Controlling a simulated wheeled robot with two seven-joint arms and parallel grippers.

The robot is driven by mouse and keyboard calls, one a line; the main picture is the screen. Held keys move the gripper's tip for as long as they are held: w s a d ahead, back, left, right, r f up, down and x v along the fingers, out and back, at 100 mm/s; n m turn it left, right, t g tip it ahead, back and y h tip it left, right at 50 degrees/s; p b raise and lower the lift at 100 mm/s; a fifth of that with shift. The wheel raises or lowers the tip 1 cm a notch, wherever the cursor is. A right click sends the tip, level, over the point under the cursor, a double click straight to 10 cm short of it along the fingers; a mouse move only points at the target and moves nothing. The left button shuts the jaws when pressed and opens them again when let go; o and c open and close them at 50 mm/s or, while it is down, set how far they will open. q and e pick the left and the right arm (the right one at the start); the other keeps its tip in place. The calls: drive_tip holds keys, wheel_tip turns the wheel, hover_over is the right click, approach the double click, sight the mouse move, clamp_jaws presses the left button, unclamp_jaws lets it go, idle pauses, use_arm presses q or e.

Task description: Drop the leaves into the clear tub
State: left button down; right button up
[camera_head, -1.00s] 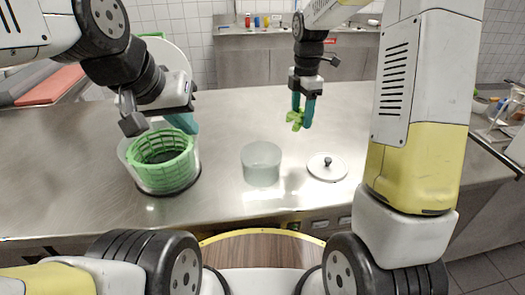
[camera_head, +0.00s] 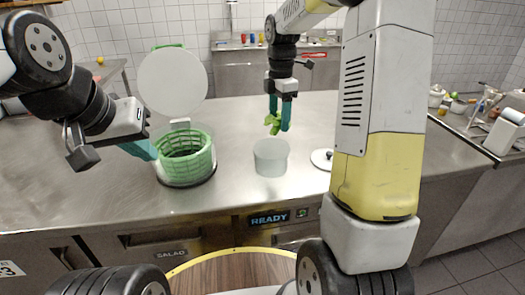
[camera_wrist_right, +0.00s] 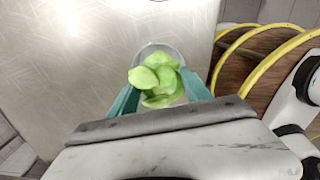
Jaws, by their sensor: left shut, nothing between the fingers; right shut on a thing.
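The light green leaves (camera_head: 272,122) hang between the teal fingertips of my right gripper (camera_head: 279,115), which is shut on them. In the head view they are above the back right rim of the clear tub (camera_head: 271,160). The right wrist view shows the leaves (camera_wrist_right: 157,78) over the tub, whose rim (camera_wrist_right: 152,45) shows just beyond them. The tub stands upright on the steel counter. My left gripper (camera_head: 146,148) is shut and empty, at the left side of the clear bowl holding a green slotted basket (camera_head: 187,146).
A white round lid (camera_head: 172,82) stands raised behind the basket. A small knobbed lid (camera_head: 321,158) lies right of the tub, partly hidden by my right arm. The steel counter (camera_head: 240,195) is clear in front of the tub.

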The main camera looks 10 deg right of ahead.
drive_tip(key=shift+f, duration=1.55)
drive_tip(key=o, duration=1.4)
drive_tip(key=shift+o, duration=0.2)
drive_tip(key=shift+r, duration=0.1)
wheel_tip(320, 180, up, 8)
drive_tip(key=shift+f, duration=0.15)
